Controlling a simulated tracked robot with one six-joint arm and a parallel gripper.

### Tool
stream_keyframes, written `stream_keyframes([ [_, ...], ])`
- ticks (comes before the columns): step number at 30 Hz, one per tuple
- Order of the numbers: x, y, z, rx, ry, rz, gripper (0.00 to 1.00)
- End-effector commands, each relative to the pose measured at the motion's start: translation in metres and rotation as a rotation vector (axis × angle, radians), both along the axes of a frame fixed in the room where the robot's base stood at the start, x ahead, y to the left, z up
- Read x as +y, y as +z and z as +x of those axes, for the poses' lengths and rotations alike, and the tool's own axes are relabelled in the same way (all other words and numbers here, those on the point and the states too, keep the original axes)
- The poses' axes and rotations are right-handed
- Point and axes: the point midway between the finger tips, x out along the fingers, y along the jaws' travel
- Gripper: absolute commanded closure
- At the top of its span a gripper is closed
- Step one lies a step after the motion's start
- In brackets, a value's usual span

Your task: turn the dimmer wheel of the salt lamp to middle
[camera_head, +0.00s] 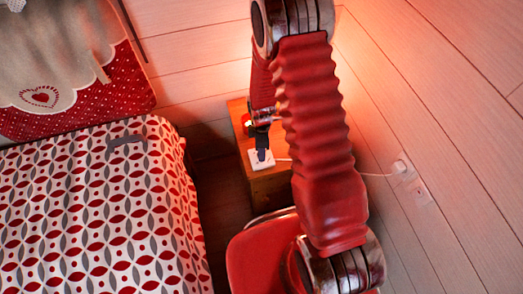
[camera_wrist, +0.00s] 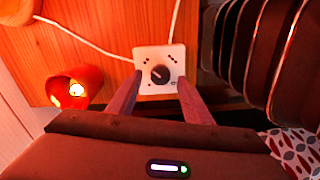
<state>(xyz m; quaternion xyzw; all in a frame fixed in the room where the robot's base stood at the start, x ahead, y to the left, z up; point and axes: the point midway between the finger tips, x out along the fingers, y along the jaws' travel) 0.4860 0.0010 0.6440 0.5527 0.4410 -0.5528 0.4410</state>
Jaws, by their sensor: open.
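The dimmer is a small white box (camera_wrist: 146,56) with a dark round wheel (camera_wrist: 160,74) and small dark marks around it. It lies on the wooden bedside table (camera_wrist: 105,22). Which way the wheel points is too small to tell. In the wrist view my gripper (camera_wrist: 160,80) is open, one finger on each side of the wheel, tips over the box's side edges. I cannot tell whether they touch it. In the head view the white box (camera_head: 257,166) shows just below my gripper. The lamp is not clearly visible; my arm may hide it. An orange glow lights the wall.
A small red holder with a lit light (camera_wrist: 78,88) stands left of the box in the wrist view. A white cord (camera_wrist: 90,42) runs over the table; a plug (camera_head: 399,167) sits at the right wall. A patterned bed (camera_head: 90,210) fills the left.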

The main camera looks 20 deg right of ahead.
Motion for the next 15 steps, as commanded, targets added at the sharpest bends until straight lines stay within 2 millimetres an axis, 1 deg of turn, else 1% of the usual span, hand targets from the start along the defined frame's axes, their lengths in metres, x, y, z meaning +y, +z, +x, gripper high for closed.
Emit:
stream_keyframes([
  [3, 0.000, 0.016, 0.001, -0.003, 0.000, 0.000, 0.55],
  [15, 0.000, 0.066, 0.000, -0.003, 0.000, 0.000, 0.55],
])
